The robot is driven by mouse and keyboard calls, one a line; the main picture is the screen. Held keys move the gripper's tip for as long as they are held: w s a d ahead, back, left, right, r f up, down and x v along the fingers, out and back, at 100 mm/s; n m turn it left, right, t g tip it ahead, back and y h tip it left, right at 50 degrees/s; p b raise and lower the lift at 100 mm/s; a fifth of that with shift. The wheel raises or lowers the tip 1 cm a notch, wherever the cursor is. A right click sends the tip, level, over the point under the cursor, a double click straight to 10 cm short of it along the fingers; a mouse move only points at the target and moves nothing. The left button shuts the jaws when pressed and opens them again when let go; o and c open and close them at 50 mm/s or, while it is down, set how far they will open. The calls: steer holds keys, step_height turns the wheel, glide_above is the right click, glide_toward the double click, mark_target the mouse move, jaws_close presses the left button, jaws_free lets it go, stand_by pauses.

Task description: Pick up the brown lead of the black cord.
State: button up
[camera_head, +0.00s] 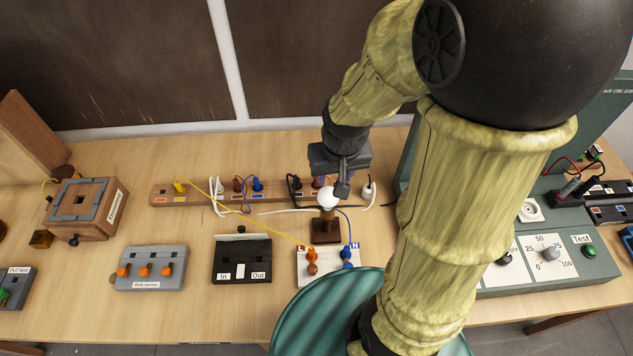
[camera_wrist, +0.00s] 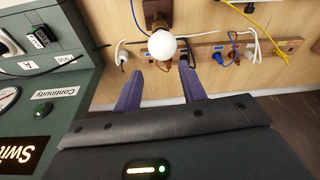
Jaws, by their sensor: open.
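My gripper (camera_head: 342,186) hangs over the right part of a wooden rack on the bench. In the wrist view its two purple fingers (camera_wrist: 162,73) are apart with nothing gripped. A small brown piece (camera_wrist: 167,64) shows between and beyond the fingertips, partly behind the white bulb; it looks like the brown lead. In the head view a brown end (camera_head: 317,183) shows just left of the gripper, partly hidden by it. The black cord's dark end (camera_head: 293,184) stands in the rack farther left. I cannot trace the cord behind the gripper.
A lamp with a white bulb (camera_head: 327,198) on a brown base (camera_head: 326,234) stands close in front of my gripper. A white plug (camera_head: 368,189) is at the right. Blue (camera_head: 257,185) and brown (camera_head: 237,184) leads stand left. The green test console (camera_head: 553,264) is at right.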

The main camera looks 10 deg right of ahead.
steer(key=w+f+m+g, duration=0.1)
steer(key=w+f+m, duration=0.1)
steer(key=w, duration=0.6)
steer(key=m+g, duration=0.1)
steer(key=m, duration=0.2)
glide_above(317, 183)
steer(key=f, duration=0.4)
steer(key=shift+w+f, duration=0.1)
steer(key=shift+w, duration=0.3)
steer(key=shift+f, duration=0.15)
step_height(317, 183, down, 12)
steer(key=p, duration=0.4)
steer(key=shift+p, duration=0.35)
